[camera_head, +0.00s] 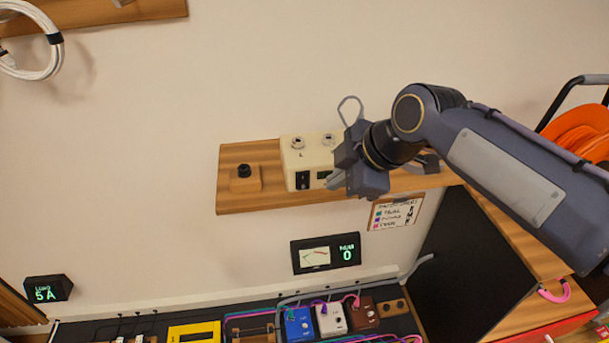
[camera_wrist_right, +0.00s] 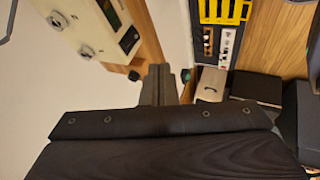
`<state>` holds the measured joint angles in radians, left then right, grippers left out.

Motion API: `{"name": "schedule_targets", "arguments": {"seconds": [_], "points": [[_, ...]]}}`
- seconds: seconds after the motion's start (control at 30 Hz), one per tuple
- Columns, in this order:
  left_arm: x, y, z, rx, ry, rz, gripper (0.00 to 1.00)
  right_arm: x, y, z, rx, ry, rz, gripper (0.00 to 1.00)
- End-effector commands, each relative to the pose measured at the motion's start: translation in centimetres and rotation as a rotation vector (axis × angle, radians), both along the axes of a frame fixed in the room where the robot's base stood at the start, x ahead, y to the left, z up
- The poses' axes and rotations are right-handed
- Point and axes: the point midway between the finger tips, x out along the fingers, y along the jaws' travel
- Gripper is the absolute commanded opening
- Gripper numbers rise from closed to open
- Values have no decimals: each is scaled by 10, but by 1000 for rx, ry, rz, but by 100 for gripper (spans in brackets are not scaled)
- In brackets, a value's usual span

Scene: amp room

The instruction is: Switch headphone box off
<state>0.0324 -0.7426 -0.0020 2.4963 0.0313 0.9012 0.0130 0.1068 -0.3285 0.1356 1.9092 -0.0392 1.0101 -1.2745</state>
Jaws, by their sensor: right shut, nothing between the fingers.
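The headphone box is a cream box (camera_head: 288,161) with two round knobs or jacks on top and a dark switch (camera_head: 303,180) and a small green display on its front. It stands on a wooden wall shelf (camera_head: 231,197). My right gripper (camera_head: 333,182) is shut and empty, right at the box's front right part, and hides some of it; I cannot tell whether they touch. In the right wrist view the shut fingers (camera_wrist_right: 158,85) point away, with the box (camera_wrist_right: 85,25) at the upper left. My left gripper is not in view.
A wooden block with a black knob (camera_head: 245,178) sits left of the box. Below are a meter display (camera_head: 326,253) reading 0 and a pedal board with a blue pedal (camera_head: 298,324). A dark cabinet (camera_head: 450,265) stands right. Bare wall lies left of the shelf.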

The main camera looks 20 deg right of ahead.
Motion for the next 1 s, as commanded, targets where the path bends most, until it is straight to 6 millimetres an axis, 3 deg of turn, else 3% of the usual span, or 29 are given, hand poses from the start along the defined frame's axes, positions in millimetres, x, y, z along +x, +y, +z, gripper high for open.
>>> {"name": "schedule_targets", "arguments": {"seconds": [0.37, 0.57, 0.87, 1.0], "points": [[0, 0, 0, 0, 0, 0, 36, 2, 1, -4, 0, 2, -1, 0], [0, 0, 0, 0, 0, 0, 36, 17, 8, -29, 1, 7, -1, 0], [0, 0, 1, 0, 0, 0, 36, 50, 24, -82, 3, 8, 0, 0], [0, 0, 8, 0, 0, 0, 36, 72, 19, -84, 2, 4, -2, 0]]}}
